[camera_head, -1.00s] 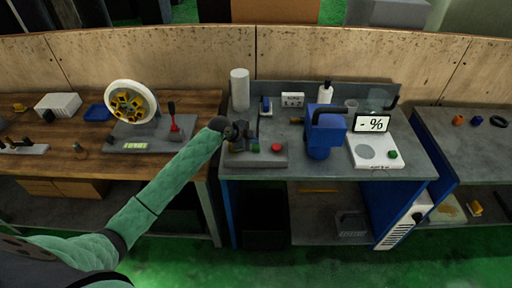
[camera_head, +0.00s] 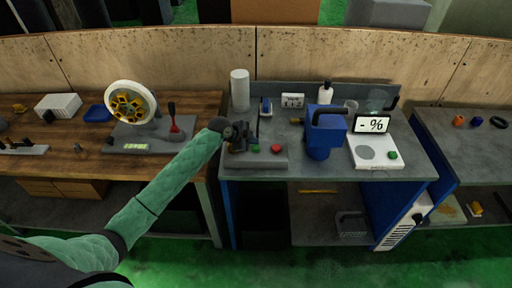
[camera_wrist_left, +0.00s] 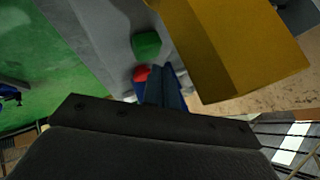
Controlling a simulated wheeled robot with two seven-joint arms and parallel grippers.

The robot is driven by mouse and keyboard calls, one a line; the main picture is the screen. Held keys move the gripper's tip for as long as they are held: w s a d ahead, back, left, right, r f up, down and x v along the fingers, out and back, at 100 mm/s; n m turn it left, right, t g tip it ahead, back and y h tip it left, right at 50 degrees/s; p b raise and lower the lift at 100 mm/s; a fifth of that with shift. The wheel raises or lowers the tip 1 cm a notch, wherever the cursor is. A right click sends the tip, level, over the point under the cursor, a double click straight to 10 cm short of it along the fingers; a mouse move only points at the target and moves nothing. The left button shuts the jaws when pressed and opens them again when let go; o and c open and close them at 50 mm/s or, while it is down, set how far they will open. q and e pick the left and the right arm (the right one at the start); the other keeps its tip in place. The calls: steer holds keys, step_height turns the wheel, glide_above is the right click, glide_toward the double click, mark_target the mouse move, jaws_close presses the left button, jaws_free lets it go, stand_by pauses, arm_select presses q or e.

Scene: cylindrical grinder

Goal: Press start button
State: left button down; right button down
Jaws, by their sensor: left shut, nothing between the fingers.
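A grey machine base (camera_head: 270,161) on the workbench carries a green button (camera_head: 255,148) and a red button (camera_head: 276,148). My left gripper (camera_head: 246,139) is over the left part of this base, just left of the green button. In the left wrist view its narrow dark fingers (camera_wrist_left: 169,78) are shut and hold nothing. The green button (camera_wrist_left: 146,44) shows beyond the fingertips, a little to their left, and the red button (camera_wrist_left: 141,73) is partly hidden beside them. I cannot tell whether the fingers touch either button. My right gripper is not in view.
A yellow block (camera_wrist_left: 235,45) fills the upper right of the wrist view, close to the fingers. A white cylinder (camera_head: 240,90) stands behind the base. A blue device (camera_head: 322,136) and a white scale (camera_head: 370,151) stand to the right. A wheel fixture (camera_head: 130,104) is on the wooden bench.

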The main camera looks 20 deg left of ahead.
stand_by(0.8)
arm_select(q)
steer(key=shift+f, duration=0.1)
steer(key=shift+f+b, duration=0.25)
steer(key=shift+b, duration=0.05)
stand_by(0.3)
